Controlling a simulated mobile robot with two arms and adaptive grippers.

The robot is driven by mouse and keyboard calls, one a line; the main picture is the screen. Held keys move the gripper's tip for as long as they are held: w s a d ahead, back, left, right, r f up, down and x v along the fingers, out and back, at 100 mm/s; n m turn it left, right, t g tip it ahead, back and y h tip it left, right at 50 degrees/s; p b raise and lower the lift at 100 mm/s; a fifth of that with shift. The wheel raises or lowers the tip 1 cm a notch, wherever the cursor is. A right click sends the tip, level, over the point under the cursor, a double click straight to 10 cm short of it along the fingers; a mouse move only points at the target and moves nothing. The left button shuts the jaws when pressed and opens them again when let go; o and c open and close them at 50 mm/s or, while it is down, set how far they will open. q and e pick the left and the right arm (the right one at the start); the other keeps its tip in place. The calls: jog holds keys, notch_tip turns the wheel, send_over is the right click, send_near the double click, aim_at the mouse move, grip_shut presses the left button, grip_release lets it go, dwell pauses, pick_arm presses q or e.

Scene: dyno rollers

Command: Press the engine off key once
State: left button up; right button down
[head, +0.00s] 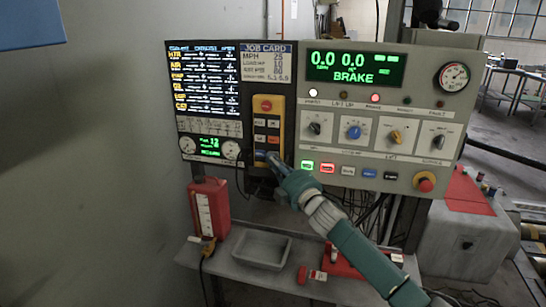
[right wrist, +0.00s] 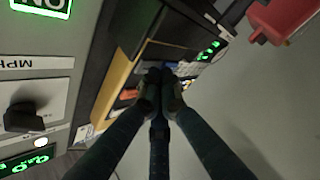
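A yellow key pendant (head: 279,112) hangs between the job card and the large control panel, with a red round button (head: 267,104) on top and rows of small keys below. It also shows in the right wrist view (right wrist: 116,82), turned on its side. I cannot read its labels, so I cannot tell which key is engine off. My right gripper (head: 264,156) is at its lower keys and hides part of them. In the right wrist view the fingertips (right wrist: 160,78) are together, with nothing seen between them; whether they touch a key cannot be told. My left gripper is out of view.
The grey control panel (head: 440,120) right of the pendant has knobs, a lit BRAKE display (head: 350,68), a row of coloured keys and a red mushroom button (head: 425,182). Below are a shelf with a grey tray (head: 262,262) and a red container (head: 222,205).

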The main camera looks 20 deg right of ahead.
jog(key=shift+w+d, duration=0.15)
jog(key=shift+w, duration=0.05)
dwell(0.5)
jog(key=shift+s+a+p, duration=0.3)
jog(key=shift+s+a, duration=0.2)
jog(key=shift+s, duration=0.3)
jog(key=shift+a+f, duration=0.1)
jog(key=shift+s+a+p, duration=0.25)
jog(key=shift+s+a, duration=0.2)
jog(key=shift+s, duration=0.25)
jog(key=shift+s+a+p, duration=0.3)
jog(key=shift+s+a, duration=0.15)
jog(key=shift+s, duration=0.25)
jog(key=shift+s+a+p, duration=0.25)
jog(key=shift+s+a, duration=0.2)
jog(key=shift+s, duration=0.25)
